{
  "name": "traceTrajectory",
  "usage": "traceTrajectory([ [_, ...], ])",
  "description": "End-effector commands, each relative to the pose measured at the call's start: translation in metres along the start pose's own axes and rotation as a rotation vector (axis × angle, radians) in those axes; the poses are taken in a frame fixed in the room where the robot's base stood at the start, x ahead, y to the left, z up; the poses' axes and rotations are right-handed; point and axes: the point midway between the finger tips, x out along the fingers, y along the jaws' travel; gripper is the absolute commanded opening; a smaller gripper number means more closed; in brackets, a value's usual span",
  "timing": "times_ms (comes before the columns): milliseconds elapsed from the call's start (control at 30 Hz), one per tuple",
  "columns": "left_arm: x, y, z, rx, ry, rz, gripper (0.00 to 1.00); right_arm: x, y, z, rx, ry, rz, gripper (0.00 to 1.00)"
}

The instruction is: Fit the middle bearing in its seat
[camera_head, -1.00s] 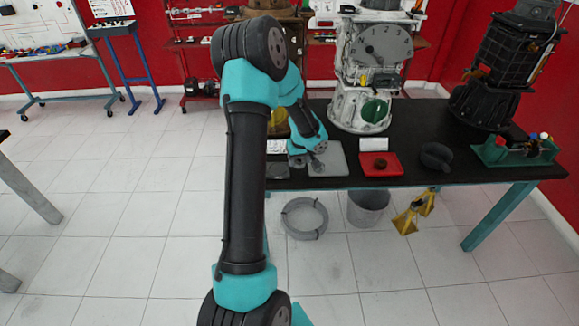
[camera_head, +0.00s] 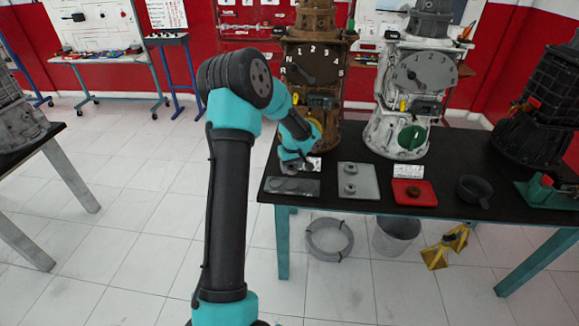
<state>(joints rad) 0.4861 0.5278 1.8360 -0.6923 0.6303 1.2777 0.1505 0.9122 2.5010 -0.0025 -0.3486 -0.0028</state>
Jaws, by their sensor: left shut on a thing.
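My left gripper (camera_head: 290,168) hangs over the back part of a dark grey plate (camera_head: 313,192) at the table's left front. It is shut on a small grey part, apparently the middle bearing, too small and covered to make out clearly. Round shapes, which look like seats, show on the dark plate in front of the gripper. I cannot tell whether the held part touches the plate. A light grey plate (camera_head: 366,193) lies to the right with two small round grey parts (camera_head: 350,169) on it. My right gripper is out of view.
A red tray (camera_head: 427,198) with a brown part (camera_head: 414,191) and a dark bowl (camera_head: 474,190) lie further right. A brown gearbox (camera_head: 318,70) and a white gearbox (camera_head: 400,140) stand behind. A bucket (camera_head: 396,236) and a coil (camera_head: 329,238) are on the floor.

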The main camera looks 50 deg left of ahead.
Motion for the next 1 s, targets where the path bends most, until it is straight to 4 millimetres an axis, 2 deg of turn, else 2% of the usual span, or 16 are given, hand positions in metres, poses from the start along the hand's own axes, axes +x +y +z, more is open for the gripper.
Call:
traceTrajectory([
  [267, 0.007, 0.000, 0.001, -0.001, -0.001, -0.001, 0.26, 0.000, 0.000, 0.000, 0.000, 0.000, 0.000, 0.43],
  [800, 0.046, -0.001, 0.005, -0.001, 0.001, -0.001, 0.26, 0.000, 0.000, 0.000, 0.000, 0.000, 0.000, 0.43],
  [1000, 0.053, 0.000, 0.006, 0.000, 0.001, 0.000, 0.26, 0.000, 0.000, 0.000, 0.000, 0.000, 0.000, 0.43],
])
